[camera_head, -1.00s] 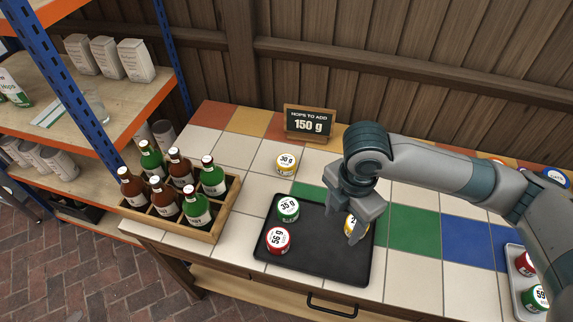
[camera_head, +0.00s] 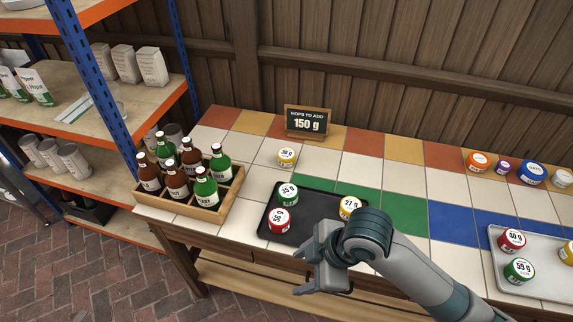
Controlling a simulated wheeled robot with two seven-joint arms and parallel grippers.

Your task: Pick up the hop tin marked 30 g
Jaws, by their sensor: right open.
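The hop tin marked 30 g (camera_head: 287,157) is small, with a yellow side and a white lid. It stands upright on the tiled counter, left of centre, behind the black tray (camera_head: 305,237) and in front of the sign. My right gripper (camera_head: 301,273) is open and empty. It is low in the picture, at the tray's front edge, well nearer to me than the 30 g tin and not touching it. My left gripper is out of view.
The black tray holds tins marked 35 g (camera_head: 288,194), 56 g (camera_head: 280,220) and 27 g (camera_head: 349,207). A bottle crate (camera_head: 222,203) stands left. The sign (camera_head: 306,121) reads 150 g. A grey tray (camera_head: 502,262) with tins is at right. Several tins (camera_head: 477,161) stand at back right.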

